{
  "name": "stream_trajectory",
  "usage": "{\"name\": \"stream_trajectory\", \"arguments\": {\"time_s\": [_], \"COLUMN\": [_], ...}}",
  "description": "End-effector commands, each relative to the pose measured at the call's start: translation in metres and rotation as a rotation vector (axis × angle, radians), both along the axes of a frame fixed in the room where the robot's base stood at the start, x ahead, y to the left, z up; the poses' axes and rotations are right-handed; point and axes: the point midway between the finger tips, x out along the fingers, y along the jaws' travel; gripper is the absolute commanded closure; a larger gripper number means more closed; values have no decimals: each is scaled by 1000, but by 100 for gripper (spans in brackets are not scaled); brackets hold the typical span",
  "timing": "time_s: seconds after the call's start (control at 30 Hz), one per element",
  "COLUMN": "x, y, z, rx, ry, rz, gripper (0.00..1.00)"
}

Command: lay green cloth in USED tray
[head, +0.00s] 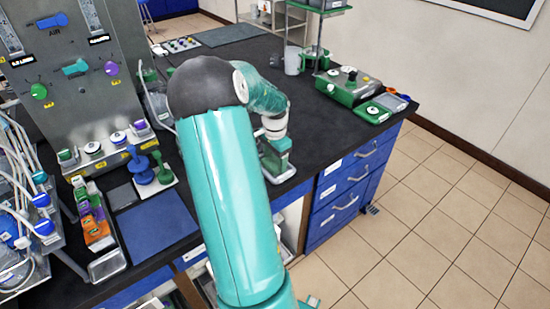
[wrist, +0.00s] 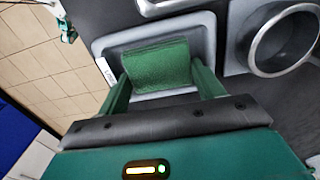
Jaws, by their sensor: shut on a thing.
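The green cloth (wrist: 158,63) is between the two green fingers of my gripper (wrist: 162,85) in the wrist view. My gripper is shut on it. Behind the cloth is a shallow grey tray (wrist: 192,27) with a white label on its left edge; the label reads roughly as USED. The cloth overlaps the tray's inside in this view. I cannot tell whether it touches the tray floor. In the head view my gripper (head: 277,158) is low over the right part of the dark bench, and the cloth cannot be made out there.
A round metal-rimmed vessel (wrist: 284,40) stands right of the tray in the wrist view. In the head view, green devices (head: 350,85) stand at the bench's right end, and a control panel (head: 75,80) stands at the left. Blue drawers (head: 345,195) are below the bench edge.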

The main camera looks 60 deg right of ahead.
Motion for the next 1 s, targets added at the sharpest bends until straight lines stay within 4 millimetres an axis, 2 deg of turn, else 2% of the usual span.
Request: {"name": "stream_trajectory", "arguments": {"time_s": [0.03, 0.07, 0.1, 0.37, 0.53, 1.0], "x": [0, 0, 0, 0, 1, 1], "y": [0, 0, 0, 0, 0, 0], "z": [-2, -1, -1, -1, 12, 105], "rx": [0, 0, 0, 0, -2, -2], "ry": [1, 0, 0, 0, -2, -1], "rz": [0, 0, 0, 0, 1, 1], "gripper": [58, 27, 24, 24, 24, 24]}}
